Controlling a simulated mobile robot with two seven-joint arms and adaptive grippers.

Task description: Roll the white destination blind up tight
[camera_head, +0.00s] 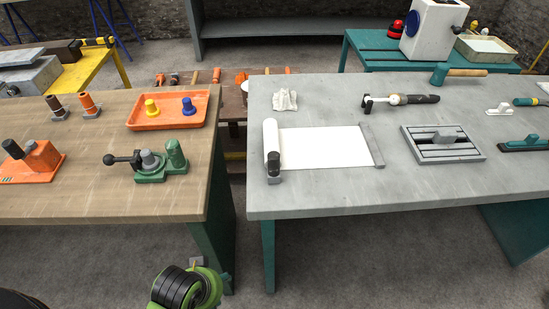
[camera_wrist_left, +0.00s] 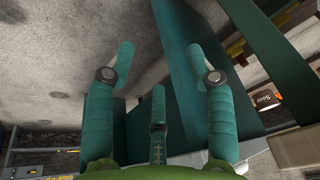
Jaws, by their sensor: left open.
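The white destination blind (camera_head: 325,147) lies spread flat on the grey-topped bench. Its left end meets an upright-looking white roll (camera_head: 270,135), with a black knob (camera_head: 274,162) on a grey block at the roll's near end. A grey bar (camera_head: 371,146) lies across the blind's right end. My left gripper (camera_head: 211,270) is low at the bottom of the head view, in front of the gap between the benches and well apart from the blind. The left wrist view shows its teal fingers (camera_wrist_left: 160,60) spread with nothing between them. My right gripper is not in view.
A crumpled white cloth (camera_head: 284,100) lies behind the blind. A slotted grey plate (camera_head: 442,143) and a black-handled tool (camera_head: 402,99) lie to its right. The wooden bench (camera_head: 90,205) on the left holds an orange tray (camera_head: 168,124) and a green fixture (camera_head: 152,172). Bare bench top lies before the blind.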

